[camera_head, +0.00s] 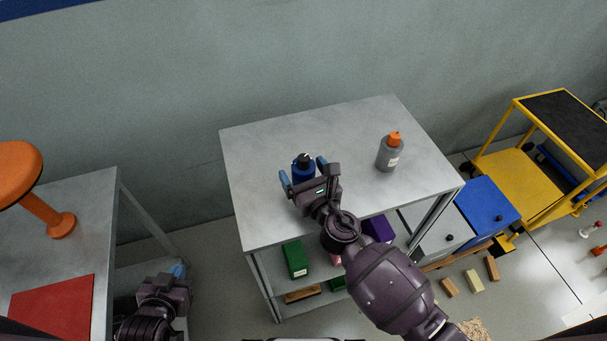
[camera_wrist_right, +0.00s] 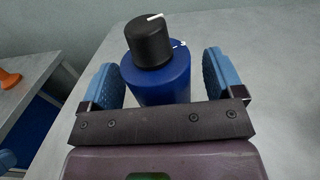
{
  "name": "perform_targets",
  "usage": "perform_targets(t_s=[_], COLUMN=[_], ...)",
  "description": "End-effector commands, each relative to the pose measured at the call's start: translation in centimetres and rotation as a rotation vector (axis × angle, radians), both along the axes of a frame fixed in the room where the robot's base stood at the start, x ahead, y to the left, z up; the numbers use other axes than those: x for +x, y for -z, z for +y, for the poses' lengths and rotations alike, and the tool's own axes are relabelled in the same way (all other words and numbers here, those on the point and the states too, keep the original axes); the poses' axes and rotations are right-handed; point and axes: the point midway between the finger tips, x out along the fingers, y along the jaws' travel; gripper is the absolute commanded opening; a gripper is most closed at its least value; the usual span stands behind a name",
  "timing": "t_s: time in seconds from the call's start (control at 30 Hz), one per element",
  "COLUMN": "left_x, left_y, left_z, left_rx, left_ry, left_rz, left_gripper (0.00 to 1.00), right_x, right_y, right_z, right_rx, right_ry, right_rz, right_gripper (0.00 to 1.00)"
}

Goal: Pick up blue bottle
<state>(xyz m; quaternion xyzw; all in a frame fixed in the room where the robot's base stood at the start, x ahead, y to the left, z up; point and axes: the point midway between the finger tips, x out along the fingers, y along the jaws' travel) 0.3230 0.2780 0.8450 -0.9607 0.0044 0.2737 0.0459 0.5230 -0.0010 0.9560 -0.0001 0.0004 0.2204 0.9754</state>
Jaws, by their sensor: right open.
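The blue bottle (camera_head: 303,166) stands upright on the grey table (camera_head: 260,200), left of its middle. It has a black cap with a white mark. My right gripper (camera_head: 304,178) is open at the bottle. In the right wrist view the blue bottle (camera_wrist_right: 160,78) stands between the two blue fingers of my right gripper (camera_wrist_right: 163,85), with a visible gap on each side. Its lower part is hidden behind the gripper body. My left gripper (camera_head: 178,272) is low at the left, beside the other table; its finger opening is unclear.
A grey bottle (camera_head: 388,155) with an orange cap stands at the table's right. An orange stool-like object (camera_head: 62,224) and a red mat (camera_head: 55,308) are on the left table. A yellow cart (camera_head: 518,175) stands at the right. The table's back half is mostly clear.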

Motion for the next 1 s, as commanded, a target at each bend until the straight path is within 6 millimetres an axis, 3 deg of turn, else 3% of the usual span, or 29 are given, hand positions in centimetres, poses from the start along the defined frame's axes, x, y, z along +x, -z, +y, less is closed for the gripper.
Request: perform_targets(t_s=[0.2,0.67,1.0], left_x=[0.04,0.19,0.19], left_y=[-0.01,-0.08,-0.44], left_z=[0.0,-0.03,-0.04], left_rx=[0.0,-0.001,-0.001], left_ry=[0.0,0.001,0.001], left_rz=[-0.001,-0.003,-0.003], left_gripper=[0.0,0.0,0.0], right_x=[0.05,0.03,0.08], right_y=[-0.02,-0.02,-0.64], right_z=[0.02,0.0,0.03], right_rx=[0.0,0.0,0.002], right_ry=[0.0,0.0,-0.001], right_rz=[0.0,0.0,-0.004], right_gripper=[0.87,0.18,0.18])
